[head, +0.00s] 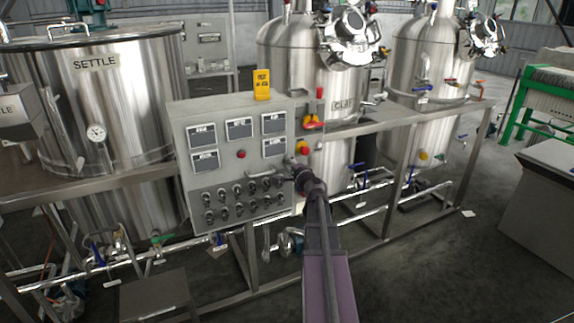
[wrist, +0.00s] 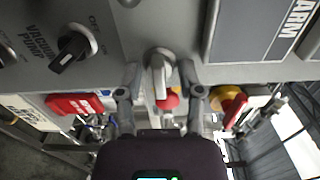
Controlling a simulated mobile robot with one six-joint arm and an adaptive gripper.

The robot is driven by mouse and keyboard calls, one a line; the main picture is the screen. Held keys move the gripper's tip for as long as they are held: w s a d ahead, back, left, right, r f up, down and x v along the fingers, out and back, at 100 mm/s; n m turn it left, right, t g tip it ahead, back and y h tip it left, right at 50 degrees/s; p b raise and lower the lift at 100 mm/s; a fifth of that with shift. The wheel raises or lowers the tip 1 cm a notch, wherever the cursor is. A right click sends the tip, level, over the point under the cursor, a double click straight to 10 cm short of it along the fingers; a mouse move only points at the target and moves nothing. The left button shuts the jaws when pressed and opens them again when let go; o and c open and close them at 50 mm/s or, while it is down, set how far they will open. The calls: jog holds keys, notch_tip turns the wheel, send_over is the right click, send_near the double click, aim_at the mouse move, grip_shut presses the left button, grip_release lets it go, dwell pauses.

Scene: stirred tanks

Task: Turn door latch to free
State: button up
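The door latch (wrist: 160,72) is a grey lever on a round base, near the edge of the grey panel in the wrist view. Its lever points down the picture, between my fingers. My gripper (wrist: 161,92) is open, with one finger on each side of the lever and a visible gap to each. In the head view my gripper (head: 268,179) is at the lower right of the control panel (head: 180,125). My arm and gripper hide the latch there.
A black vacuum pump knob (wrist: 75,48) sits left of the latch in the wrist view, and an alarm plate (wrist: 262,28) to its right. Red (wrist: 75,104) and yellow-red (wrist: 230,100) parts lie beyond the panel edge. Steel tanks (head: 110,95) stand behind the panel.

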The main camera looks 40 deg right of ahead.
jog(key=v, duration=1.2)
dwell(0.3)
dwell(0.5)
jog(key=w+a+f+n+g+y+p, duration=0.1)
jog(key=w+a+f+n+g+y, duration=0.2)
jog(key=a, duration=0.5)
jog(key=w+a+f+n+g+y+p, duration=0.1)
jog(key=a+n+y, duration=0.3)
jog(key=a, duration=0.5)
jog(key=w+a+f+n+g+y+p, duration=0.1)
jog(key=w+a+f+n+g+y, duration=0.1)
jog(key=a+n, duration=0.45)
jog(key=s+a+f+n+g+h+p, duration=0.2)
jog(key=s+a+g, duration=0.3)
jog(key=a, duration=0.4)
jog(key=s+a+f+n+g+h+p, duration=0.1)
jog(key=s+a+f+n+g+h, duration=0.2)
jog(key=a, duration=0.6)
jog(key=s+n+g, duration=0.2)
jog(key=s+g, duration=0.1)
jog(key=shift+s+a+f+g+p, duration=0.3)
jog(key=shift+s+a+f+p, duration=0.05)
jog(key=shift+s+p, duration=0.05)
jog(key=shift+w, duration=0.1)
